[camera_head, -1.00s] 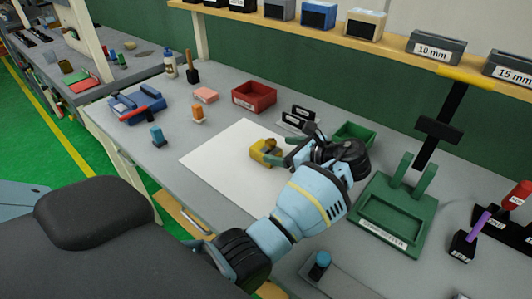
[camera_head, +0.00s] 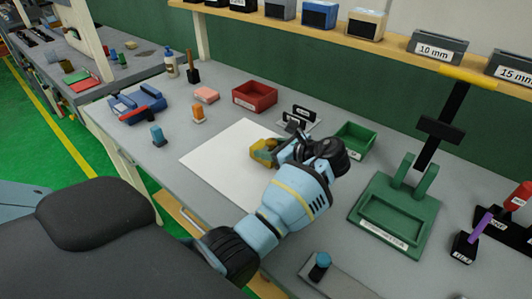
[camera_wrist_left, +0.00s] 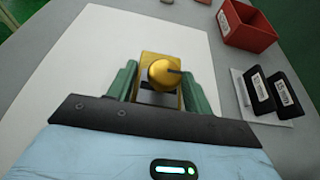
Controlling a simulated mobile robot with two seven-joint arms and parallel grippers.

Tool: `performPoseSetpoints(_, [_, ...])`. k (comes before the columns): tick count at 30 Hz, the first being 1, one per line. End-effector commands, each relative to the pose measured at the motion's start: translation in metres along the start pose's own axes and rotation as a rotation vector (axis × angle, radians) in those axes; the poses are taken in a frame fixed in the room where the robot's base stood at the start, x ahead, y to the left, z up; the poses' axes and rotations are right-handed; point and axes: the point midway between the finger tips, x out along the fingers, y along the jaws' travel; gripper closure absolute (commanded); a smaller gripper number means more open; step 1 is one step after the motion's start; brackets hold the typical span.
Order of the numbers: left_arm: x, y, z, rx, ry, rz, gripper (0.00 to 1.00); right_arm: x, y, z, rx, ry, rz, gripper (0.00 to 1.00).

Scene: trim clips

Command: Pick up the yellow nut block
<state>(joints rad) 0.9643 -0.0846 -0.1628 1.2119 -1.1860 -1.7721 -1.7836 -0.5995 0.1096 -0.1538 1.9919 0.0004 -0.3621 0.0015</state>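The yellow nut block (camera_head: 264,149) rests on the white sheet (camera_head: 225,155) in the head view. In the left wrist view the yellow nut block (camera_wrist_left: 146,59) has a round golden knob on it with a dark slot. My left gripper (camera_head: 268,151) reaches in from the right of it, with its green fingers on either side of the block. In the wrist view the fingers of the left gripper (camera_wrist_left: 160,85) straddle the block, with little room at each side; firm contact is not visible. The fingers hide part of the block in the head view. My right gripper is not in view.
A red bin (camera_head: 255,94) and black labelled holders (camera_head: 301,115) stand behind the sheet. A green bin (camera_head: 355,140) is right of the gripper, and a green fixture (camera_head: 397,213) farther right. Orange (camera_head: 198,114) and blue (camera_head: 158,135) pieces stand left. The sheet's left part is clear.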

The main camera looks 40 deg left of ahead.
Motion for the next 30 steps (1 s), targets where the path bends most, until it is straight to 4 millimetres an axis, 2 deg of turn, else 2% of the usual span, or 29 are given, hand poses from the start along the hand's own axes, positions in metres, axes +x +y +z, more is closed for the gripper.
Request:
performPoseSetpoints(1, [0.0,0.0,0.0,0.0,0.0,0.0,0.6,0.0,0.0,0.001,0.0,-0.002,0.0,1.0])
performPoseSetpoints(6, [-0.001,0.0,0.001,-0.001,-0.001,-0.001,0.81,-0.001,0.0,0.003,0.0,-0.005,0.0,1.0])
performPoseSetpoints(17, [-0.003,-0.001,0.008,-0.003,-0.001,-0.002,0.82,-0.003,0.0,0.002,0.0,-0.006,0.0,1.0])
performPoseSetpoints(25, [-0.017,-0.001,0.04,-0.008,-0.002,-0.003,0.82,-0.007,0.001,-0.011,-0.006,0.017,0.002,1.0])
performPoseSetpoints(30, [-0.021,0.028,0.037,-0.006,-0.001,-0.002,0.82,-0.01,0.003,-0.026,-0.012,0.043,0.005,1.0])
